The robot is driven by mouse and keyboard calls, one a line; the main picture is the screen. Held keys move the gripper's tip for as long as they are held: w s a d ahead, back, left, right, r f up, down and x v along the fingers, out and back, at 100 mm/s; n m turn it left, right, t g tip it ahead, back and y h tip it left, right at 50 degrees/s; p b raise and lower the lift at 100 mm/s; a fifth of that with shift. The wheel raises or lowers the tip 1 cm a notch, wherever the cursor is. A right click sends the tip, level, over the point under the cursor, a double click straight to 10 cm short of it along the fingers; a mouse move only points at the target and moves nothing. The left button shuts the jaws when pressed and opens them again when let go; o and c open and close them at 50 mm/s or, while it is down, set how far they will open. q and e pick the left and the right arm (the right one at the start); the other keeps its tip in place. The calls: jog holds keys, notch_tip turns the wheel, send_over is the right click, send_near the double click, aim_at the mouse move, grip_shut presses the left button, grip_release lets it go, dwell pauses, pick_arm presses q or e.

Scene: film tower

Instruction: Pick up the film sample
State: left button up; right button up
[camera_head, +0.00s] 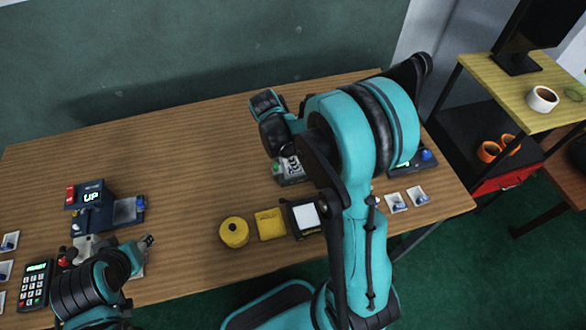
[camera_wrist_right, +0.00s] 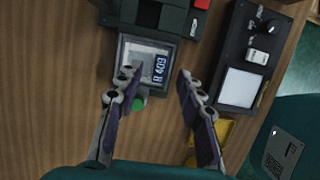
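Small white packets with blue marks, which may be film samples, lie at the table's right end (camera_head: 397,202) and left edge (camera_head: 10,240). In the right wrist view, a dark device holds a grey-framed tray (camera_wrist_right: 126,50) with a pale surface and a dark label reading like "609"; whether a clear film lies there I cannot tell. My right gripper (camera_wrist_right: 159,72) is open, its fingers apart over the tray, with nothing seen between them. In the head view my right arm hides its fingers. My left gripper (camera_head: 147,241) is low at the left; its fingers are unclear.
A device reading "UP" (camera_head: 90,197) and a keypad (camera_head: 36,284) stand at left. A round yellow container (camera_head: 234,232), a yellow square box (camera_head: 270,224) and a black box with a white panel (camera_head: 306,216) line the front. The table's middle left is clear.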

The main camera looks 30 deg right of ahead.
jog(key=x, duration=0.1)
jog(key=b+x, duration=0.1)
jog(key=x, duration=0.1)
jog(key=b+x, duration=0.1)
jog(key=shift+a+f, duration=0.35)
jog(key=shift+f, duration=0.05)
jog(key=shift+r, duration=0.1)
grip_shut()
jog(key=shift+r, duration=0.1)
